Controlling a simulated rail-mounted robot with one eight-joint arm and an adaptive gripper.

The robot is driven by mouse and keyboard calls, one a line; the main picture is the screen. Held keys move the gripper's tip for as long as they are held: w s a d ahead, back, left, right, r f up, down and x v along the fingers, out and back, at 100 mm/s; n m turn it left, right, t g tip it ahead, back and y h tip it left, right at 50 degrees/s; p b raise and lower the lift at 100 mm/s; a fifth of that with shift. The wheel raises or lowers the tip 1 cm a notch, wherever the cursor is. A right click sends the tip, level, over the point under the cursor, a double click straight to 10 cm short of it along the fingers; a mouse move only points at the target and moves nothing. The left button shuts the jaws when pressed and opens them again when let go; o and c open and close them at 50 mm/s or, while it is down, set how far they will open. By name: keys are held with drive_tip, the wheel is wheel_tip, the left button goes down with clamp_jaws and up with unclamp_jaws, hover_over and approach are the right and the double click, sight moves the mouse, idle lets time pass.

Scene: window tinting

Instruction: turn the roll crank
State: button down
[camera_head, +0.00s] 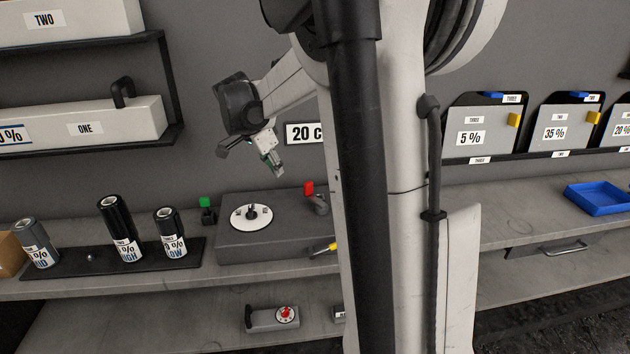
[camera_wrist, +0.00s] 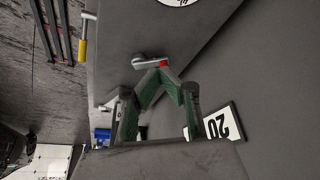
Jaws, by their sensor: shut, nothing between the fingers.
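A grey box (camera_head: 285,245) on the bench carries a white dial (camera_head: 252,216). At its back right is a small grey crank-like part with a red knob (camera_head: 308,187). That red-and-grey part also shows in the wrist view (camera_wrist: 150,63), just beyond my fingertips. I cannot tell whether they touch. A yellow-handled part (camera_head: 325,248) is at the box's front right; a yellow handle also shows in the wrist view (camera_wrist: 83,38). My gripper (camera_head: 280,172) is above the box, pointing down, with its green fingers (camera_wrist: 159,74) shut and empty. No label marks the roll crank.
A black tray (camera_head: 75,267) with several labelled rolls stands left of the box. A green-topped part (camera_head: 205,203) sits at its back left. A blue tray (camera_head: 598,198) lies on the right bench. My column hides the middle of the bench.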

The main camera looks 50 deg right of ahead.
approach(316, 197)
drive_tip(key=w+a+f, duration=0.2)
drive_tip(key=a+f, duration=0.1)
drive_tip(key=w+a+f, duration=0.1)
drive_tip(key=f, duration=0.1)
drive_tip(key=shift+a, duration=0.2)
drive_tip(key=d, duration=0.2)
drive_tip(key=shift+s+d+r, duration=0.1)
drive_tip(key=shift+d+r, duration=0.05)
drive_tip(key=shift+d, duration=0.75)
